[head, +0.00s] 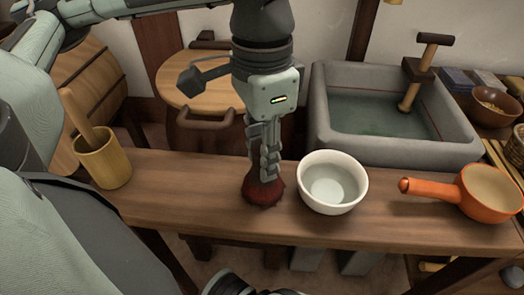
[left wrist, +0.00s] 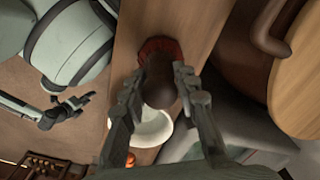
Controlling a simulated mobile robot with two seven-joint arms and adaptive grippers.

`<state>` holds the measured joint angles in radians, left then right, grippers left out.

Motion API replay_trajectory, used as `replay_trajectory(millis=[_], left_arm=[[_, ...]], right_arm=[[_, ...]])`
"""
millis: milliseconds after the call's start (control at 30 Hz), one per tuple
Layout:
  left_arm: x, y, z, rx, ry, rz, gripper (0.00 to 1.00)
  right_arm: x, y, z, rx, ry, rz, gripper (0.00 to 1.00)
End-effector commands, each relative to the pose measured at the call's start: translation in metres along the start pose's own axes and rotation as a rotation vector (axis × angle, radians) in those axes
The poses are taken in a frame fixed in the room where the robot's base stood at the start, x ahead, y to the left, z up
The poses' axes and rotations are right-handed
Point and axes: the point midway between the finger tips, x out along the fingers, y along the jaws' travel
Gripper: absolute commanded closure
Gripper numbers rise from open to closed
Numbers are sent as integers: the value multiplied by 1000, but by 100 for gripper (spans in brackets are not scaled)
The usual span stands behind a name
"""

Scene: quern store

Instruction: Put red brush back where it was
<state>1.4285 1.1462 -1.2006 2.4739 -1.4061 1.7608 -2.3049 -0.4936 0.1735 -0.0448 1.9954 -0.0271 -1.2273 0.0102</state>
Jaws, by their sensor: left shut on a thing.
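The red brush (head: 263,192) is upright with its dark red bristles down at the wooden bench; I cannot tell whether they touch it. My left gripper (head: 264,165) points down and is shut on the brush's handle. In the left wrist view, the brown handle (left wrist: 160,82) sits between the fingers of my left gripper (left wrist: 152,88), with the red bristles (left wrist: 158,46) beyond it. My right gripper (left wrist: 65,110) shows small at the left of the left wrist view, away from the brush; its finger opening is unclear.
A white bowl (head: 332,183) stands close right of the brush. An orange pan (head: 487,193) stands further right, its handle pointing left. A wooden mortar with a pestle (head: 104,160) is at the left. A stone basin (head: 400,147) is behind. Bench (head: 180,190) left of the brush is clear.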

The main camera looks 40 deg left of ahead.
Motion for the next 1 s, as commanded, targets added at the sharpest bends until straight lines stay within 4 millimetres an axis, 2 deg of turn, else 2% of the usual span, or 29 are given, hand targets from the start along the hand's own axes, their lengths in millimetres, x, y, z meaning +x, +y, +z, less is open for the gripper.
replay_trajectory(millis=[33, 200, 567, 667, 1000], left_arm=[[1, 0, 0, 0, 0, 0, 69], [0, 0, 0, 0, -1, 0, 50], [-2, 0, 0, 0, -1, 0, 50], [-9, 0, 0, 0, 1, 0, 50], [-83, 0, -2, 1, 5, 0, 50]], right_arm=[[-2, 1, -1, 1, 0, 2, 60], [-4, 2, 1, 2, -2, 3, 60], [-4, 2, 5, 1, -8, 1, 60], [12, 0, 11, -5, -19, -5, 60], [19, -3, 12, 0, -18, -11, 60]])
